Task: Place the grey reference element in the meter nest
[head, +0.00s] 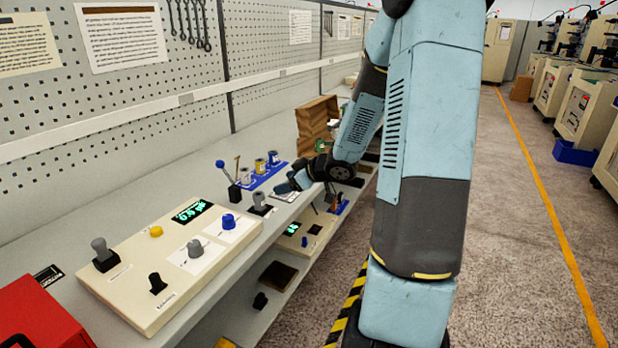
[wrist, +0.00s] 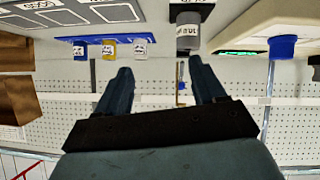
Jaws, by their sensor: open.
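My gripper (head: 288,185) is open and empty, low over the bench beside the blue tray. In the wrist view its two fingers (wrist: 158,72) are apart with nothing between them. A grey labelled cylinder (wrist: 187,36) stands in a black block just beyond the right fingertip; it seems to be the grey cylinder (head: 260,199) at the panel's far end in the head view. The beige meter panel (head: 150,305) has a green display (head: 192,211). On it are a grey knob-like piece (head: 195,248) on a white card and another grey piece (head: 99,246) in a black base. Which one is the reference element is unclear.
A blue tray (head: 253,185) holds several small labelled cylinders. A blue-topped lever (head: 220,165) stands near it. A blue knob (head: 229,221) sits on the panel. A red box (head: 40,315) is at the near left, a cardboard box (head: 315,122) farther back. The pegboard rises behind.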

